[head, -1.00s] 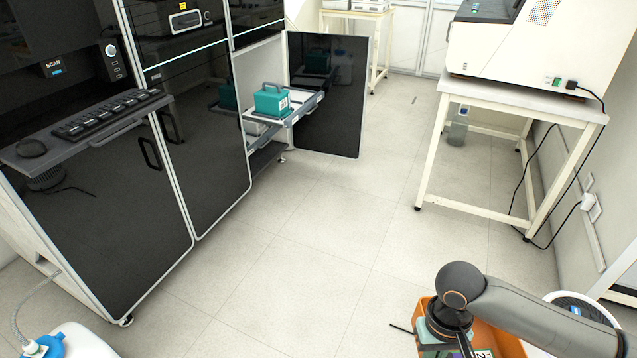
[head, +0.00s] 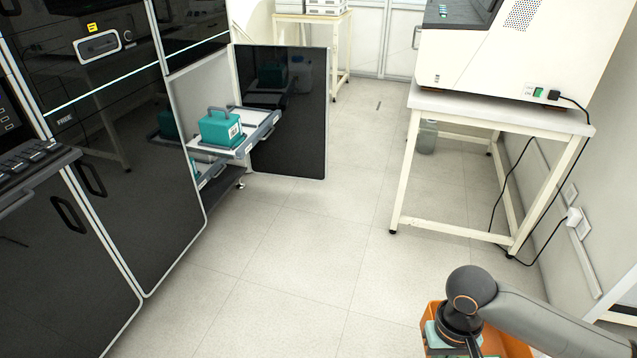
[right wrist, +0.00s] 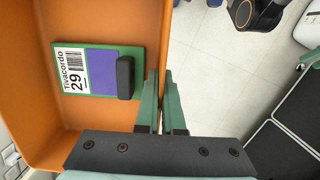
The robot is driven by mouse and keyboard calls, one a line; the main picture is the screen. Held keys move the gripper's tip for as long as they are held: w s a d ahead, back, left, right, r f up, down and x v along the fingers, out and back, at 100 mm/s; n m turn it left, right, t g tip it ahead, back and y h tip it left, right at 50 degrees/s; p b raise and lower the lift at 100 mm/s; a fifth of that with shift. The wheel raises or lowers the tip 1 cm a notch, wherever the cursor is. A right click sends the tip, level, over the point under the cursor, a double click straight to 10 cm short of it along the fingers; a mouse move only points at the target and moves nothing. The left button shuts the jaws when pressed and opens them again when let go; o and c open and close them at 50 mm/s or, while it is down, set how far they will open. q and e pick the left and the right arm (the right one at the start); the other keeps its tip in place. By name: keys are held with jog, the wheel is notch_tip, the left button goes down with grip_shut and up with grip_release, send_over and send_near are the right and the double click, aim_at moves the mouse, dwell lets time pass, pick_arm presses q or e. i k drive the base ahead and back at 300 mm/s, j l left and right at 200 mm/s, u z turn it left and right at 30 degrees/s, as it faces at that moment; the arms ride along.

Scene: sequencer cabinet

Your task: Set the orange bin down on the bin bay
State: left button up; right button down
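The orange bin (head: 507,342) is at the lower right of the head view, under my right wrist. The right wrist view shows its inside wall (right wrist: 110,20) and a green and purple cartridge (right wrist: 101,72) labelled "Tivacordo 29" lying in it. My right gripper (right wrist: 161,85) is shut on the bin's rim, one green finger on each side of the wall. My left gripper is not in view. I cannot tell for sure which place is the bin bay; an open cabinet compartment with a pulled-out tray (head: 262,134) stands at the left.
A teal box with a handle (head: 220,129) sits on the pulled-out tray. A black door (head: 290,120) stands open beside it. A white table (head: 500,107) with a large instrument (head: 510,50) stands at the right, with a cable hanging down. The floor between is clear.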

aim_at(246, 117)
jog(key=i, duration=0.95)
jog(key=i+l+u, duration=0.15)
jog(key=i+u, duration=0.25)
jog(key=i, duration=0.45)
jog(key=i+u, duration=0.4)
jog(key=i, duration=0.2)
jog(key=i+l+u, duration=0.1)
jog(key=i+u, duration=0.25)
jog(key=i, duration=0.25)
jog(key=i+l+u, duration=0.4)
jog(key=i, duration=0.15)
jog(key=j, duration=0.1)
